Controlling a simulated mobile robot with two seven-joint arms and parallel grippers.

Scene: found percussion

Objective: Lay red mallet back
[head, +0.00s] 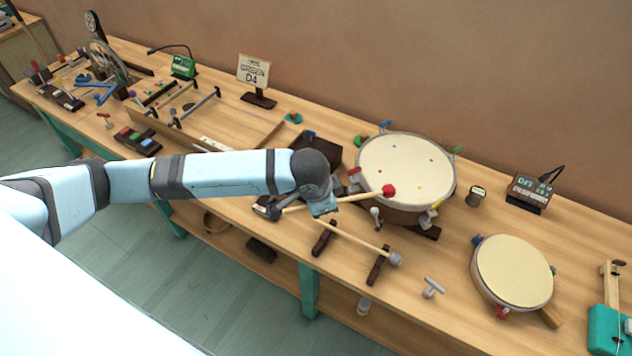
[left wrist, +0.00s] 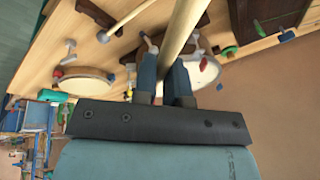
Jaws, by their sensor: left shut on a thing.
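My left gripper (head: 322,206) is shut on the wooden stick of the red mallet (head: 388,190). The mallet is held above the table, its red head pointing right, in front of the large drum (head: 405,170). In the left wrist view the stick (left wrist: 184,25) passes between the fingers (left wrist: 176,85). A grey-headed mallet (head: 360,241) lies across two dark wooden rests (head: 324,238), nearer the table's front edge than my gripper. The grey-headed mallet also shows in the left wrist view (left wrist: 125,20). My right gripper is not in view.
A smaller drum (head: 514,270) lies to the right. A small grey T-shaped piece (head: 432,287) stands near the front edge. A dark box (head: 318,148) sits behind my gripper. A sign (head: 253,73) stands at the back.

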